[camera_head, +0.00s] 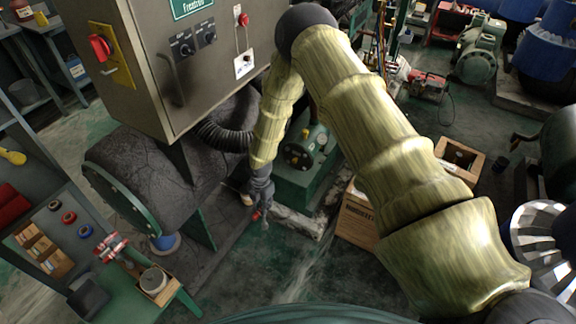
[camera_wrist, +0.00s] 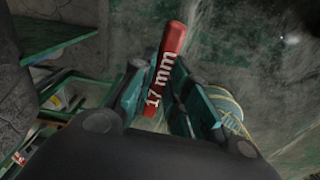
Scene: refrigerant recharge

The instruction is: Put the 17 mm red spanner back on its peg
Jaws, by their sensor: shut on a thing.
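The red spanner (camera_wrist: 171,47) shows in the wrist view, with "17 mm" in white on its handle. My gripper (camera_wrist: 158,95) is shut on it, and the handle sticks out beyond the fingers. The rest of the spanner is hidden behind my gripper. In the head view my gripper (camera_head: 262,208) hangs low at the end of my arm, over the floor beside the dark tank, with a small bit of red at its tip. I cannot make out the peg in either view.
A grey control cabinet (camera_head: 205,75) and a dark tank (camera_head: 150,165) stand left of my arm. A green pump unit (camera_head: 305,160) is just right of my gripper. A green bench (camera_head: 135,295) with a vise and a shelf of parts (camera_head: 45,245) are at lower left.

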